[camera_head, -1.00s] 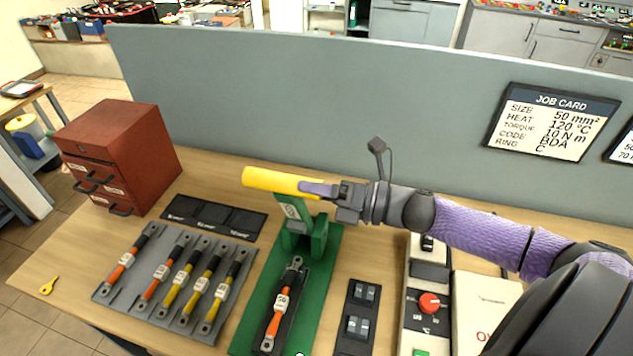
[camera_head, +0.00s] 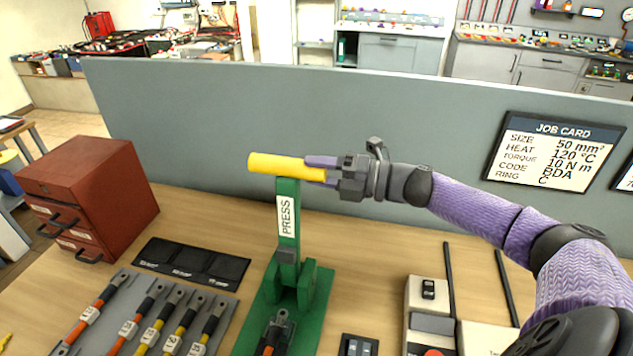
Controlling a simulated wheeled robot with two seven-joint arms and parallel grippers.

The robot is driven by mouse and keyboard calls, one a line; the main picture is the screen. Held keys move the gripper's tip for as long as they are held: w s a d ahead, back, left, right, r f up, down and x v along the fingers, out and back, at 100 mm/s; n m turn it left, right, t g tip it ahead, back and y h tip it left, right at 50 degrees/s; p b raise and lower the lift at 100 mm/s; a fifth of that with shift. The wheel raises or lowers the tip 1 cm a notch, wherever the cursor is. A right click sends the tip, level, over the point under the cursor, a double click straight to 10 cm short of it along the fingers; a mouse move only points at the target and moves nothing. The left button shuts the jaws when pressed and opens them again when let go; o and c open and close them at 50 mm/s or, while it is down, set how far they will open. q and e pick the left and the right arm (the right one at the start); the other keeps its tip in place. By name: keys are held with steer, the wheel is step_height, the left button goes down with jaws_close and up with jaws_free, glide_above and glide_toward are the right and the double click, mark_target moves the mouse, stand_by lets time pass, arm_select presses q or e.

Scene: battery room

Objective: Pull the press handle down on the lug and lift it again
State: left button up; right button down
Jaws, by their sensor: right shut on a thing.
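The green press (camera_head: 288,218) stands at the middle of the bench, its arm labelled PRESS and upright. Its yellow handle (camera_head: 275,165) lies crosswise at the top. My right gripper (camera_head: 318,170) comes in from the right and is shut on the right end of the handle. The lug (camera_head: 280,318) is at the end of a cable with a black sleeve and orange section, lying in the press base (camera_head: 322,290) below the arm. The cable's lower part is cut off by the picture's edge. My left gripper is not in view.
A red drawer cabinet (camera_head: 105,170) stands at the left. A black tray (camera_head: 192,262) and a grey rack (camera_head: 128,318) of several cables lie left of the press. A control box (camera_head: 428,310) is at the right. A grey partition (camera_head: 400,120) with a job card (camera_head: 553,152) stands behind.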

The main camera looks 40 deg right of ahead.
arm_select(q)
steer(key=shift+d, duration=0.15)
arm_select(e)
steer(key=shift+d, duration=0.1)
steer(key=c, duration=0.6)
jaws_free()
steer(key=shift+f, duration=0.1)
steer(key=o, duration=0.4)
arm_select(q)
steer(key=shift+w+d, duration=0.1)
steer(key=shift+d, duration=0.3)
arm_select(e)
steer(key=shift+s+d, duration=0.2)
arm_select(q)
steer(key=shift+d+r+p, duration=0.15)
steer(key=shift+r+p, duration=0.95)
arm_select(e)
steer(key=shift+v, duration=4.7)
